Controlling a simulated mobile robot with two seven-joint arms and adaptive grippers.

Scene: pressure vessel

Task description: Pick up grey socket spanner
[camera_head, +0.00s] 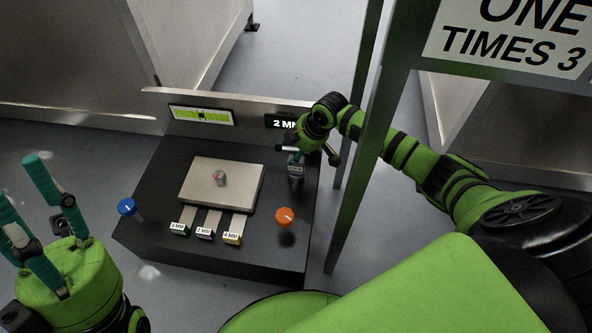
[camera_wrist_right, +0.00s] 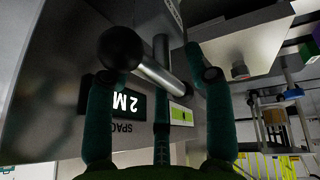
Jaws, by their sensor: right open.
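The grey socket spanner (camera_head: 296,171) stands at the right side of the black platform, below my right gripper (camera_head: 308,149). In the right wrist view its silver T-handle (camera_wrist_right: 162,78), with a black ball end, lies between the dark teal fingers of my right gripper (camera_wrist_right: 160,85). Those fingers are spread and open around the handle; I cannot tell whether any touches it. The spanner's lower end is unclear in the head view. My left gripper (camera_head: 38,205) is at the left, its teal fingers apart and empty, far from the spanner.
The black platform (camera_head: 140,235) carries a pale plate (camera_head: 235,190) with a small grey part, several labelled blocks, a blue knob (camera_head: 127,207) and an orange knob (camera_head: 285,215). A back panel holds a display (camera_head: 201,115). A metal post (camera_head: 352,190) stands close right of the platform.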

